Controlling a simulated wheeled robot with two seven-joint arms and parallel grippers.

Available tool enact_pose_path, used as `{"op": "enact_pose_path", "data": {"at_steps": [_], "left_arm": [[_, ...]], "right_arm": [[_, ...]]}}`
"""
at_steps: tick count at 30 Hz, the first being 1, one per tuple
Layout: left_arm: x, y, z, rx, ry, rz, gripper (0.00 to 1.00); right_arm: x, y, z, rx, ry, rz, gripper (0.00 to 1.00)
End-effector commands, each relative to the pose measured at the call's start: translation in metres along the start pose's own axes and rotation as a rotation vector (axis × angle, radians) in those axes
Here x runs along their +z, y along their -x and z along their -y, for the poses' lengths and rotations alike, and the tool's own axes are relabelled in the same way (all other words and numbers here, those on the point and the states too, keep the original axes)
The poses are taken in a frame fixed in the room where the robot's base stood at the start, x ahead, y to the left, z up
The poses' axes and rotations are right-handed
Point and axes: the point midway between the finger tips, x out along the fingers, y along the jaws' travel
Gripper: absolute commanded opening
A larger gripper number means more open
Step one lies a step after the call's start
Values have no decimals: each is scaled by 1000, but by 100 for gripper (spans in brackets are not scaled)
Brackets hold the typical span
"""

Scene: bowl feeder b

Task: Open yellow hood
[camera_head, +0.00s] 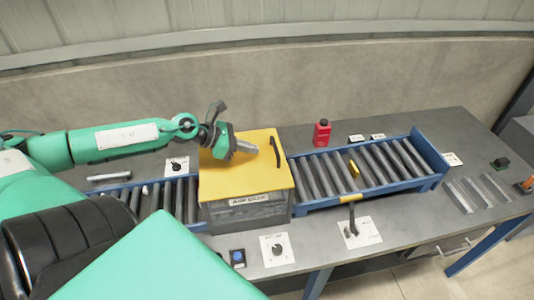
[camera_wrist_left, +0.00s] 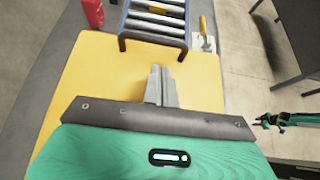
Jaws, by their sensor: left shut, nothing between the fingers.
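The yellow hood (camera_head: 240,180) sits down over the grey machine box on the conveyor line, its top flat. Its dark handle (camera_head: 276,152) stands near the right edge of the top; the handle (camera_wrist_left: 152,40) also shows ahead of the fingers in the left wrist view. My left gripper (camera_head: 246,147) is above the hood's top, shut and empty, pointing toward the handle with a gap between. Its closed fingertips (camera_wrist_left: 160,70) show over the yellow surface. What looks like my right gripper (camera_wrist_left: 264,122) is small at the right of the wrist view; its opening is unclear.
A blue-framed roller conveyor (camera_head: 345,172) runs right from the hood, carrying a small yellow piece (camera_head: 354,169). A red bottle (camera_head: 322,133) stands behind it. A lever switch (camera_head: 351,225), a knob plate (camera_head: 277,250) and a blue button (camera_head: 238,257) lie along the front.

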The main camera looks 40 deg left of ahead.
Motion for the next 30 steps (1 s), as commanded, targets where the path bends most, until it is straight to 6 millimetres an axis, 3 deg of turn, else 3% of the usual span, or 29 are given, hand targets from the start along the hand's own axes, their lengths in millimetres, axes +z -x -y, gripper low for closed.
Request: {"op": "enact_pose_path", "data": {"at_steps": [7, 14, 30], "left_arm": [[0, -14, -1, 3, 0, 1, 0], [0, -25, -1, 3, 0, 1, 0], [1, -55, -1, 2, 2, 2, 0]], "right_arm": [[-19, -4, 12, -12, -6, -25, 36], [-18, -4, 17, -17, -6, -23, 36], [-11, 4, 5, -6, -1, -14, 36]]}}
